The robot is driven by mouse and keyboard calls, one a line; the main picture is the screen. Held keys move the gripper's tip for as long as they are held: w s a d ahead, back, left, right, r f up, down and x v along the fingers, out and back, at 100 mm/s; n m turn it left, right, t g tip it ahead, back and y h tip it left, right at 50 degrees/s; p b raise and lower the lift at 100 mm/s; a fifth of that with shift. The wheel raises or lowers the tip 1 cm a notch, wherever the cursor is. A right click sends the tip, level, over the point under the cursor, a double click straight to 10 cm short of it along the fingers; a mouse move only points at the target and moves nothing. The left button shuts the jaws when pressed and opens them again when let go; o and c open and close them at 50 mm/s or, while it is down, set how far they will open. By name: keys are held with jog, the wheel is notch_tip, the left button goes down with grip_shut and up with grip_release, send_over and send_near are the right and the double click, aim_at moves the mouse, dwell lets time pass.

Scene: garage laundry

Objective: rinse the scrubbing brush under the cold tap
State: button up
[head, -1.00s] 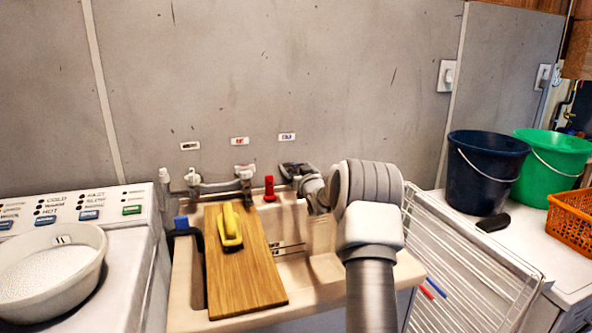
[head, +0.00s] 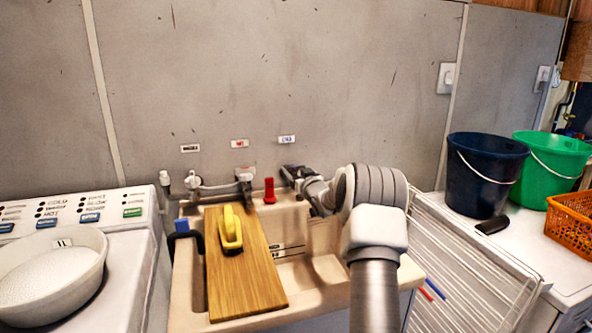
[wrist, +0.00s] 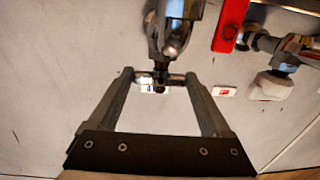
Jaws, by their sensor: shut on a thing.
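The yellow scrubbing brush (head: 230,230) lies on a wooden board (head: 254,287) set across the sink (head: 188,312). My gripper (head: 288,174) is at the back of the sink, under the label with blue print (head: 287,139), well away from the brush. In the wrist view, my gripper (wrist: 160,78) has its fingertips shut on the metal handle of the cold tap (wrist: 172,78), one finger on each side. The tap's body (wrist: 176,32) shows above the handle. In the head view my arm and gripper largely hide this tap. I cannot see any running water.
A red-handled tap (head: 269,190) stands just left of my gripper, under the red-print label (head: 239,143). A washing machine with a white basin (head: 50,265) is at left. A dark bucket (head: 484,172), a green bucket (head: 552,165) and an orange basket (head: 570,222) stand at right.

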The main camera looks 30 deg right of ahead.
jog(key=shift+d+r+n+y+p, duration=0.1)
jog(key=shift+r+n+y+p, duration=0.1)
jog(key=shift+n+y+p, duration=0.5)
jog(key=shift+d+r+n+y+p, duration=0.15)
jog(key=shift+n+y+p, duration=0.15)
jog(key=shift+y+p, duration=0.8)
jog(key=shift+f+n+p, duration=0.1)
jog(key=shift+n+p, duration=0.2)
jog(key=shift+p, duration=0.4)
jog(key=shift+f+y, duration=0.1)
jog(key=shift+y, duration=0.3)
jog(key=shift+a, duration=0.1)
jog(key=o, duration=1.2)
jog(key=shift+f, duration=0.1)
jog(key=shift+c, duration=0.2)
jog(key=s, duration=1.7)
jog(key=shift+s+d, duration=0.2)
jog(key=shift+d, duration=0.2)
